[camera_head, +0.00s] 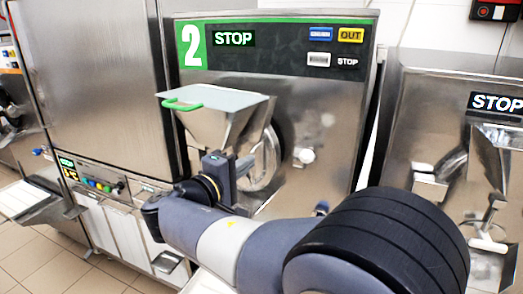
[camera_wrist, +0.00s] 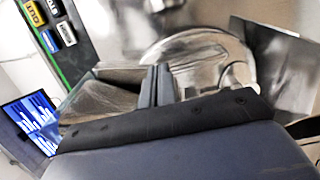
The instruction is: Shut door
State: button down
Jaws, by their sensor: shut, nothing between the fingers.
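The batch freezer marked 2 (camera_head: 325,110) stands ahead of me. A metal hopper (camera_head: 210,128) with a green-handled lid (camera_head: 232,100) juts from its front. Beside the hopper is a round metal door (camera_head: 262,160), partly hidden by the hopper and my arm; I cannot tell how far open it stands. The rounded metal door also shows in the wrist view (camera_wrist: 205,55), just beyond the fingers. My gripper (camera_head: 217,165) is shut and empty, just below the hopper and left of the round door. In the wrist view the gripper (camera_wrist: 157,82) has its fingers together; contact with the door is unclear.
A tall steel cabinet (camera_head: 90,80) with a small control panel (camera_head: 92,180) stands close on the left. Another freezer (camera_head: 440,120) stands on the right, with its own handle (camera_head: 488,242). Tiled floor (camera_head: 40,255) shows at lower left.

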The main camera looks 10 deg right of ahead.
aim_at(276, 145)
jog(key=p+x, duration=0.1)
jog(key=x, duration=0.6)
jog(key=shift+s, duration=0.1)
jog(key=b+x, duration=0.2)
jog(key=x, duration=0.3)
jog(key=shift+d+f+b, duration=0.15)
jog(key=shift+d+b, duration=0.15)
jog(key=shift+b, duration=0.05)
jog(key=shift+w+d, duration=0.1)
jog(key=shift+w, duration=0.15)
jog(key=shift+r, duration=0.4)
jog(key=shift+s, duration=0.1)
